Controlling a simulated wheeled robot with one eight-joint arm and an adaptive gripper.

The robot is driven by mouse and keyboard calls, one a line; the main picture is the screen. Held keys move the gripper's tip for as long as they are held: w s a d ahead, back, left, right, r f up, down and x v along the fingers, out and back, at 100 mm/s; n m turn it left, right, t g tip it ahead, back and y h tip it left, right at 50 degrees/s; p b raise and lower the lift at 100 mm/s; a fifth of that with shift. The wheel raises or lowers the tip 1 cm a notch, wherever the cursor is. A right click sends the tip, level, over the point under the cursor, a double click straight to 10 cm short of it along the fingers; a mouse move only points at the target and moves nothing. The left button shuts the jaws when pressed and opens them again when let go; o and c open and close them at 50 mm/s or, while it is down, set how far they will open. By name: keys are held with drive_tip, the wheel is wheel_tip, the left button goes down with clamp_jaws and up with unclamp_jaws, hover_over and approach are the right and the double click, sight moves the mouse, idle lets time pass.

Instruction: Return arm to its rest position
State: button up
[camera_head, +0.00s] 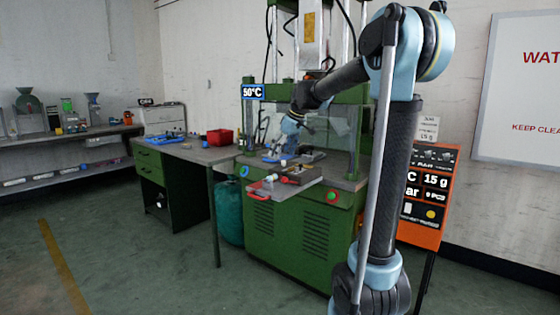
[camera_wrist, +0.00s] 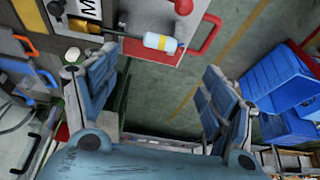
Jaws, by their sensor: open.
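My arm reaches over the green moulding machine (camera_head: 300,226) in the head view, with its elbow high at the upper right. My gripper (camera_head: 275,154) is low over the machine's work surface. In the wrist view my gripper (camera_wrist: 160,88) shows two blue-grey fingers spread wide apart, with nothing between them but floor and machine edge. Beyond the fingers, a metal plate (camera_wrist: 175,20) with red handles carries a white and yellow cylindrical piece (camera_wrist: 160,42). The same plate (camera_head: 310,184) juts from the machine's front in the head view.
A green workbench (camera_head: 190,153) with a red bin (camera_head: 220,137) stands to the left. Blue bins (camera_wrist: 280,75) show at right in the wrist view. Machine columns stand close around my forearm. The floor in front is clear.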

drive_tip(key=shift+d+r, duration=0.1)
drive_tip(key=shift+r, duration=0.1)
drive_tip(key=shift+s, duration=0.1)
drive_tip(key=s+d+f+m+h, duration=0.1)
drive_tip(key=s+d+f+m, duration=0.2)
drive_tip(key=s, duration=0.4)
drive_tip(key=s+d+f, duration=0.3)
drive_tip(key=s+d, duration=0.2)
drive_tip(key=s, duration=0.2)
drive_tip(key=s+d+f+m+h, duration=0.1)
drive_tip(key=s+d+f+m, duration=0.2)
drive_tip(key=s, duration=0.4)
drive_tip(key=s+d+f+m+h, duration=0.1)
drive_tip(key=s+d+f+m, duration=0.1)
drive_tip(key=s+d+f, duration=0.2)
drive_tip(key=s+d+f+m, duration=0.2)
drive_tip(key=s+d+f, duration=0.2)
drive_tip(key=s+f, duration=0.7)
drive_tip(key=shift+s+d+g+h, duration=0.15)
drive_tip(key=shift+s+g+h, duration=0.2)
drive_tip(key=shift+s, duration=0.65)
drive_tip(key=shift+w+f, duration=0.15)
drive_tip(key=shift+w, duration=0.35)
